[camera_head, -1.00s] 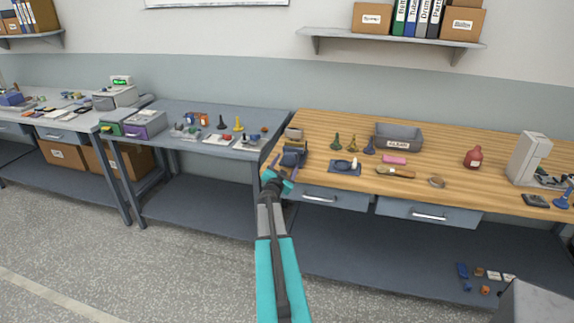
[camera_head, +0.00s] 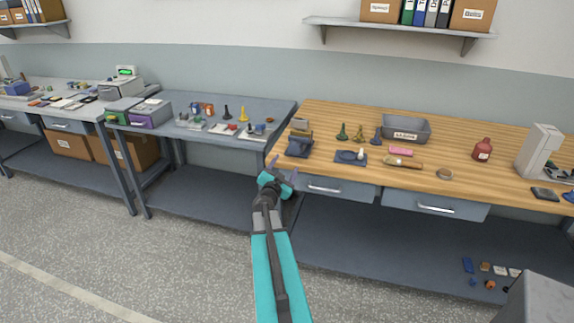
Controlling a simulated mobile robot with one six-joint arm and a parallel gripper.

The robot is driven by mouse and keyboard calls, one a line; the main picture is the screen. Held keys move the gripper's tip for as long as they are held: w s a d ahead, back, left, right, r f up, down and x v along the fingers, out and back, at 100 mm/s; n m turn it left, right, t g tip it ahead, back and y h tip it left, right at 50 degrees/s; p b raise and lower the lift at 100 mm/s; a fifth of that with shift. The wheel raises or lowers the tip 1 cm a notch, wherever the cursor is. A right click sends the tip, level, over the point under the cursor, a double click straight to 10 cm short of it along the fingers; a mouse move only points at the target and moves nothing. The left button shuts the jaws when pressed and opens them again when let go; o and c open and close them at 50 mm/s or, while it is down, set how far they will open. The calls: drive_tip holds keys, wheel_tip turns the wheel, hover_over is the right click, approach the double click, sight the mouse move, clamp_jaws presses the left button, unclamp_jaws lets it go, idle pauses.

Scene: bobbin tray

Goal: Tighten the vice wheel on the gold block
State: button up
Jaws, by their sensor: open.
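The vice (camera_head: 299,147) is a small dark blue body at the left front edge of the wooden bench. A gold-brown block (camera_head: 301,132) shows at its back, between its jaws as far as I can tell. The wheel is too small to make out, and I cannot tell how tight the jaws are. My gripper (camera_head: 283,168) is open and empty, in front of the bench edge, below and a little left of the vice. It appears apart from the vice.
On the wooden bench (camera_head: 470,162) stand several spools, a grey bin (camera_head: 405,129), a blue tray (camera_head: 350,157), a brush (camera_head: 403,162) and a red bottle (camera_head: 482,150). A grey bench (camera_head: 190,147) stands to the left. Drawers (camera_head: 335,188) sit under the wooden top.

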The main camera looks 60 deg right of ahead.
drive_tip(key=shift+v, duration=1.2)
